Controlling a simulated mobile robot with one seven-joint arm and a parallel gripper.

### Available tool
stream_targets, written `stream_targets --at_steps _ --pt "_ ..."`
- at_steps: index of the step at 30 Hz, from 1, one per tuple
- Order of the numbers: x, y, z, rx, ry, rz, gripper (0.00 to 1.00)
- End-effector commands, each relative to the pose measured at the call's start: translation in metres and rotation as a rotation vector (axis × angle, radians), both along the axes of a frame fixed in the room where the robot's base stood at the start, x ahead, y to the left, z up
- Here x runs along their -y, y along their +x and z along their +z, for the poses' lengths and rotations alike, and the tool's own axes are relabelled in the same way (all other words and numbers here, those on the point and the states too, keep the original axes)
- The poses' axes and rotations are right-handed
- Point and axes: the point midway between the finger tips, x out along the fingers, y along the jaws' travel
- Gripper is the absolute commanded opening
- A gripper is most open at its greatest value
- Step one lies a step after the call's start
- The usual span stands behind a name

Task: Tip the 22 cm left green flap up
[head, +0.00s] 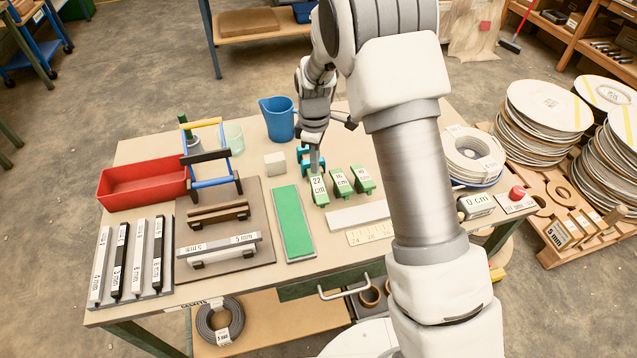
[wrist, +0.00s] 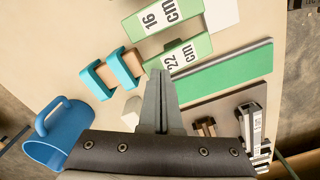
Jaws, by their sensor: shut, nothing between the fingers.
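The green flap labelled 22 cm (head: 319,190) is the leftmost of three green flaps on the table. Its label also shows in the wrist view (wrist: 187,52). The flaps labelled 16 cm (head: 341,182) and 10 cm (head: 363,179) stand to its right. My gripper (head: 314,168) points down at the far end of the 22 cm flap. In the wrist view its fingers (wrist: 158,78) are together and empty, with the tips at the flap's end. I cannot tell whether they touch it. The flap looks lying down, not raised.
Cyan clamp-like pieces (wrist: 110,72) and a pale cube (head: 275,164) are close to my gripper. A green strip (head: 293,222) lies left of the flaps. A blue jug (head: 279,118) stands behind. A white ring stack (head: 472,155) and a red button (head: 517,192) are at right.

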Motion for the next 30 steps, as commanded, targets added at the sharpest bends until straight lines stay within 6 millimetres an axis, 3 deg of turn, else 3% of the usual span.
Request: stream_targets --at_steps 30 --pt "0.0000 -0.0001 -0.0092 0.000 0.000 0.000 0.00"
